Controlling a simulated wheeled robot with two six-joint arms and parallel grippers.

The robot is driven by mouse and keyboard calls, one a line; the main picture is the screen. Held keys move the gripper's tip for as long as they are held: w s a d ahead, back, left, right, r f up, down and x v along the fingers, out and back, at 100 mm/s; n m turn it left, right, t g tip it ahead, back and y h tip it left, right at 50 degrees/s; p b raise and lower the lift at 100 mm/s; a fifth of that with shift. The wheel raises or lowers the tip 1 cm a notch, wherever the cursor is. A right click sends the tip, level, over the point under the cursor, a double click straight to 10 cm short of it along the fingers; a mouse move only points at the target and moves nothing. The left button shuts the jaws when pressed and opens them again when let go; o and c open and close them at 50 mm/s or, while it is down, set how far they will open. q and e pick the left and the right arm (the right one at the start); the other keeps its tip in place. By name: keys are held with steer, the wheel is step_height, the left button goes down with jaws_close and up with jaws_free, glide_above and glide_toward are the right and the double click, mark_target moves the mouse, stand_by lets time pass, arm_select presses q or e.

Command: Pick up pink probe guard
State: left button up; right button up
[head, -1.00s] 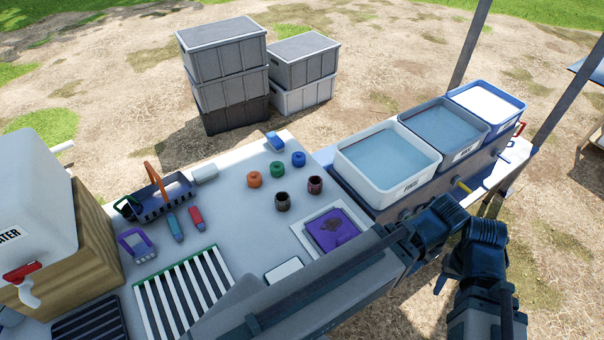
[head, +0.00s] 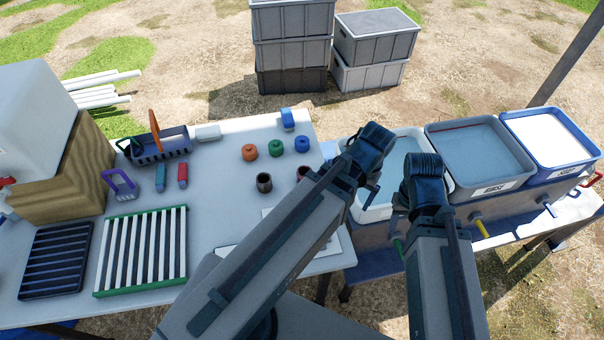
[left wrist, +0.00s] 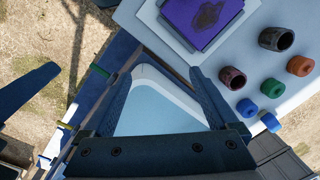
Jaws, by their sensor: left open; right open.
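The probe guard with a dull pinkish, maroon tone (head: 303,172) stands on the table, partly hidden by my left arm in the head view. My left gripper (left wrist: 168,72) is open and empty, above the white water tub (left wrist: 155,108) and apart from the guard. My right gripper (head: 402,203) is open near the tubs, its fingertips partly hidden.
Orange (head: 249,152), green (head: 276,148) and blue (head: 302,144) rings stand behind the guards. Striped racks (head: 143,250), a basket (head: 160,146) and a grey tub (head: 470,155) flank the area. The table's middle is clear.

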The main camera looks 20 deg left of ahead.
arm_select(q)
steer(key=w+a+f+n, duration=0.1)
steer(key=w+a+n, duration=0.4)
steer(key=w+a, duration=0.2)
steer(key=n+h+b, duration=0.1)
steer(key=n, duration=0.7)
glide_above(305, 171)
step_height(305, 171, down, 15)
steer(key=b, duration=1.4)
steer(key=shift+r, duration=0.2)
steer(key=c, duration=1.4)
